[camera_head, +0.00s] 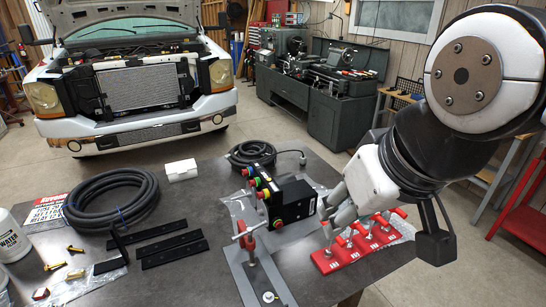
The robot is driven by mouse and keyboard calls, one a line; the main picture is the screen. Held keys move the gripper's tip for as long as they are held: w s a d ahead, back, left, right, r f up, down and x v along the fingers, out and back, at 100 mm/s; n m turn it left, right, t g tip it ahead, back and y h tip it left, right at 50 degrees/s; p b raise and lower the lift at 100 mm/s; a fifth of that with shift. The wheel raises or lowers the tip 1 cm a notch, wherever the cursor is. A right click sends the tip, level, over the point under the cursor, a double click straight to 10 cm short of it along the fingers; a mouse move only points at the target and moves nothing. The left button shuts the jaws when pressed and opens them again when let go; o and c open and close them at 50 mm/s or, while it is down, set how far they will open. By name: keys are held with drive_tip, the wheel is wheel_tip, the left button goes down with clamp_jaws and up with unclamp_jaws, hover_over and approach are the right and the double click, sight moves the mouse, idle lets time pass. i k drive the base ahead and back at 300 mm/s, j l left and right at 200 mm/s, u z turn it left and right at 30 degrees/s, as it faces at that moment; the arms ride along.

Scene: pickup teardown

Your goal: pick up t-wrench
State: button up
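Several T-wrenches with red handles and pale metal shafts (361,230) stand in a row in a red rack (328,264) near the right edge of the dark table. My gripper (334,218) reaches down from the right, pale grey, at the left end of this row. Its fingertips are close to the leftmost wrench handle (341,241). Whether they touch it cannot be told. The gripper's own body and the small view hide how far apart the fingers are. My arm covers the space above the rack's right side.
A black control box (293,200) with coloured buttons stands just left of my gripper. Coiled hose (112,203), black bars (172,249) and bolts lie to the left. The table's right edge is close to the rack.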

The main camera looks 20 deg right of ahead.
sight(357, 225)
drive_tip(key=z, duration=0.6)
drive_tip(key=i+l+z, duration=0.1)
drive_tip(key=l, duration=0.15)
drive_tip(key=l+z, duration=0.1)
drive_tip(key=l, duration=0.15)
drive_tip(key=i, duration=0.05)
